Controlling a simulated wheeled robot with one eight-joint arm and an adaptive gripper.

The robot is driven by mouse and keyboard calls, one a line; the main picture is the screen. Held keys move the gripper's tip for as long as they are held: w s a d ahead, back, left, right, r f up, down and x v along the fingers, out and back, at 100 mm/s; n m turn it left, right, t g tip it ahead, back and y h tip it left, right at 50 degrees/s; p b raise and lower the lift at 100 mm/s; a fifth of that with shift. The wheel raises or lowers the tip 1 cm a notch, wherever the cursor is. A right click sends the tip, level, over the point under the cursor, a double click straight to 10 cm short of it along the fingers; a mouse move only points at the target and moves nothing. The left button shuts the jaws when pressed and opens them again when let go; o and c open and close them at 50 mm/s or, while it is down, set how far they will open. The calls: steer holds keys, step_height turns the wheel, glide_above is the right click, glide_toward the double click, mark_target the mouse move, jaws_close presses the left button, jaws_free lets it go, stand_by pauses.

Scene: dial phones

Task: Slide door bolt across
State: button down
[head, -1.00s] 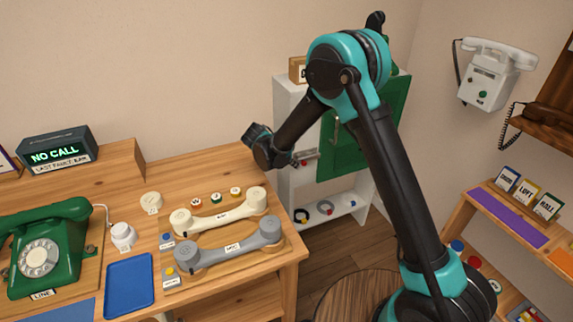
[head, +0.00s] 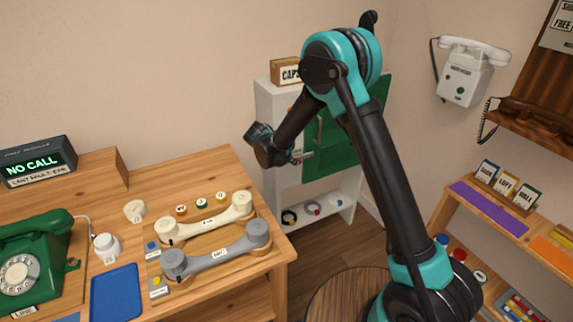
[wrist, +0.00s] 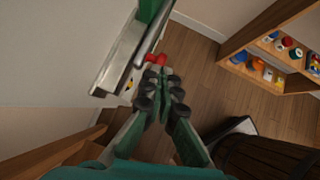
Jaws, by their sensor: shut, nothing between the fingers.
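The white cabinet (head: 266,150) with a green door (head: 331,152) stands against the back wall, partly behind my arm. A small red knob (wrist: 156,58) shows in the wrist view beside the grey metal edge, just ahead of my fingertips; it appears to belong to the door bolt. The bolt bar itself is not clear. My gripper (wrist: 162,84) is shut and empty, its tips close to the red knob; I cannot tell whether they touch. In the head view the gripper (head: 295,158) is small and partly hidden at the cabinet's front.
The wooden desk (head: 200,172) at left holds a green dial phone (head: 38,245), handsets and a blue tray (head: 116,293). A white phone (head: 465,75) hangs on the right wall.

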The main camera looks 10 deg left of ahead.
steer(key=v, duration=1.2)
steer(key=shift+d+r, duration=0.1)
steer(key=shift+d, duration=0.05)
steer(key=s+d+r+m+g+y, duration=0.15)
steer(key=d+m, duration=0.45)
steer(key=d, duration=0.7)
steer(key=s+d+r+m+g+y, duration=0.15)
steer(key=d+m, duration=0.45)
steer(key=d, duration=0.6)
steer(key=s+d+f+m+y, duration=0.1)
steer(key=s+d+f+m, duration=0.1)
steer(key=s+d+m, duration=0.6)
steer(key=s+d+f+m+y, duration=0.1)
steer(key=s+d+f+m, duration=0.2)
steer(key=s+d+m, duration=0.5)
steer(key=shift+s+f+m+t, duration=0.2)
steer(key=shift+s+m+t, duration=0.1)
steer(key=shift+s, duration=1.4)
